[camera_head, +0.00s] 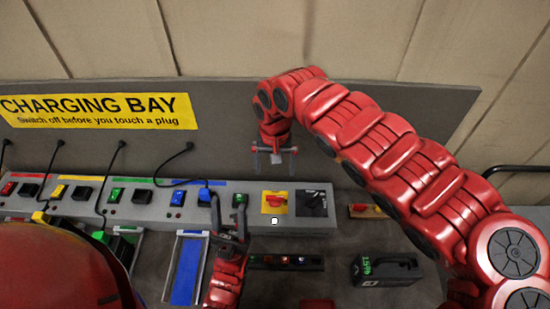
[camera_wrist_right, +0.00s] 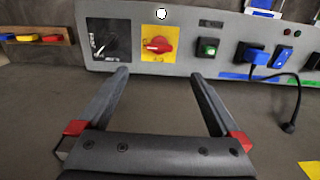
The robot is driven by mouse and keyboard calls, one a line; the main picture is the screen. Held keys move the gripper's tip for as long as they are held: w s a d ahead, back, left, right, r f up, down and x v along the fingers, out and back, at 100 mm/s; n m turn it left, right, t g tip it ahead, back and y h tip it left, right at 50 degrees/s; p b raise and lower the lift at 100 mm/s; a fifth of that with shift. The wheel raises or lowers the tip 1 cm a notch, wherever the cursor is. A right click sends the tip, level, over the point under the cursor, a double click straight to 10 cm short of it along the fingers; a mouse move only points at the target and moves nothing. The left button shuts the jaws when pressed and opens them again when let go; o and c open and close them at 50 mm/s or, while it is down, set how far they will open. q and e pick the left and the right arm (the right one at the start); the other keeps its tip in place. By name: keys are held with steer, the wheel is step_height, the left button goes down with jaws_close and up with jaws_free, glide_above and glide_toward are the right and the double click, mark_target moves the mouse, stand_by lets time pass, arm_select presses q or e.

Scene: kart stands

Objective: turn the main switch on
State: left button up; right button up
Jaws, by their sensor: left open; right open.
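The main switch (camera_head: 274,202) is a red rotary handle on a yellow plate, near the right end of the grey panel. In the right wrist view the red handle (camera_wrist_right: 158,46) lies roughly sideways, and its plate is between the lines of my fingers. A white round lamp (camera_head: 274,221) sits beside it. My right gripper (camera_head: 275,155) is open and empty, beyond and above the switch, pointing down. Its fingers (camera_wrist_right: 160,76) are apart from the handle. My left gripper (camera_head: 229,214) is open, left of the switch, near a green button (camera_head: 239,200). I see nothing between its fingers.
A black dial (camera_head: 312,203) adjoins the yellow plate. Black cables and coloured plugs line the panel to the left. A yellow charging bay sign (camera_head: 97,110) is on the back board. A black battery case (camera_head: 387,269) and a small rack (camera_head: 286,262) lie in front.

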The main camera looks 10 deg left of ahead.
steer(key=shift+d+r+b, duration=0.1)
steer(key=shift+r+b, duration=0.45)
steer(key=shift+r, duration=1.35)
